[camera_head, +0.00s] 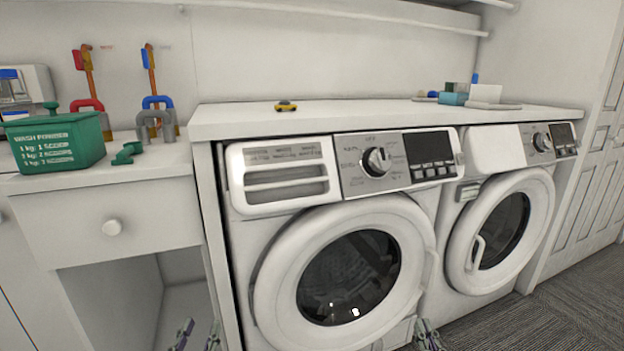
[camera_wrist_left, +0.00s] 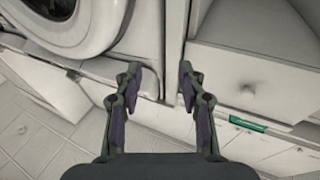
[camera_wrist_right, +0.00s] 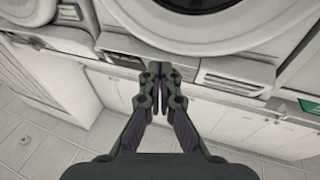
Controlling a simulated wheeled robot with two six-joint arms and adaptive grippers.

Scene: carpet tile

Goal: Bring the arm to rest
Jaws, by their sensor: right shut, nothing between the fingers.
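My left gripper (camera_head: 198,335) shows at the bottom edge of the head view, in front of the open space under the drawer. In the left wrist view its two fingers (camera_wrist_left: 160,72) are apart with nothing between them. My right gripper (camera_head: 427,332) shows at the bottom edge, in front of the lower part of the left washing machine. In the right wrist view its fingertips (camera_wrist_right: 159,72) are together and hold nothing. Most of both arms is out of the head view.
Two front-loading machines, left (camera_head: 268,228) and right (camera_head: 459,250), stand under a white counter (camera_head: 370,113). A yellow toy car (camera_head: 286,106) sits on it. A green washing-powder box (camera_head: 55,143) stands on the left cabinet, above a drawer (camera_head: 150,222). Carpet floor (camera_head: 520,322) is clear at right.

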